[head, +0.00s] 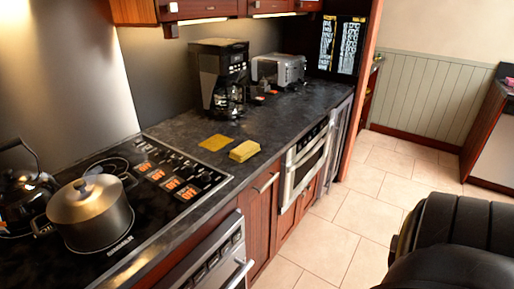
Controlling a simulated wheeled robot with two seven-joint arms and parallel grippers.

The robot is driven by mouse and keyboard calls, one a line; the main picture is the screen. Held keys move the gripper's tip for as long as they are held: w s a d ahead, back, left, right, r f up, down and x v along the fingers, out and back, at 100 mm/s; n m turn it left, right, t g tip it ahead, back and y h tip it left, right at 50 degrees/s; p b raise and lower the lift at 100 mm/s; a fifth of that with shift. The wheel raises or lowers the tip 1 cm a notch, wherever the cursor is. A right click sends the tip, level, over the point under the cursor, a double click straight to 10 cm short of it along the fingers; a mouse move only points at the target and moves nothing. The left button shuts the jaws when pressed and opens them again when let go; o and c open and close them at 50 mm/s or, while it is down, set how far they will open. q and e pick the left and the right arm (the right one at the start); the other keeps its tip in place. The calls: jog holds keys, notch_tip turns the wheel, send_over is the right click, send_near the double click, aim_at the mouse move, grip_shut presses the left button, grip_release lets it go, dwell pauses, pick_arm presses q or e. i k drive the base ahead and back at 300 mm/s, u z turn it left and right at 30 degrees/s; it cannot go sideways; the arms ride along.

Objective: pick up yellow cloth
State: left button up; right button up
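A flat yellow cloth (215,142) lies on the dark stone counter (285,124), just beyond the stove's right end. Close to its right, near the counter's front edge, lies a thicker yellow block (244,151), which looks like a sponge or a folded cloth. Nothing covers either one. Neither of my grippers shows in the head view.
A black cooktop (160,212) with a steel pot (90,213) and a dark kettle (22,190) is at the left. A coffee maker (220,72) and toaster (278,70) stand behind. A built-in microwave drawer (305,165) sits below the counter.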

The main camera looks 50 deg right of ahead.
aim_at(245, 151)
jog(key=z, duration=1.45)
